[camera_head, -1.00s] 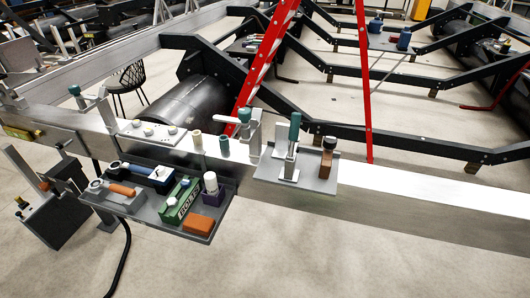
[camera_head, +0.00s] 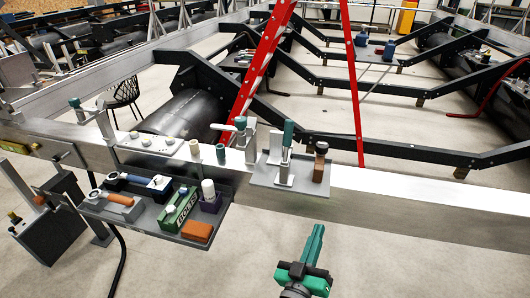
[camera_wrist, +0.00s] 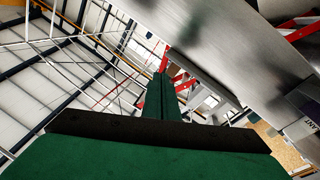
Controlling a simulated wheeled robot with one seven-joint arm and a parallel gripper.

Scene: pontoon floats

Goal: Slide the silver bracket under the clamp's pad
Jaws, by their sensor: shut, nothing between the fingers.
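A toggle clamp with a teal handle (camera_head: 287,137) stands on a small grey shelf (camera_head: 262,180) on the metal beam. A grey, silver-looking upright piece (camera_head: 276,148) stands beside or just behind it; it may be the bracket, but it is too small to be sure. The clamp's pad cannot be made out. My gripper (camera_head: 317,232), green with a black section, is shut and empty, below and in front of the shelf, apart from everything. Its shut fingers (camera_wrist: 161,95) point away in the wrist view, where neither clamp nor bracket can be recognised.
A tray (camera_head: 150,222) with an orange block, a green box and tools hangs at left. Another teal-handled clamp (camera_head: 241,125) is on the beam (camera_head: 420,205). The floor around my gripper is clear.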

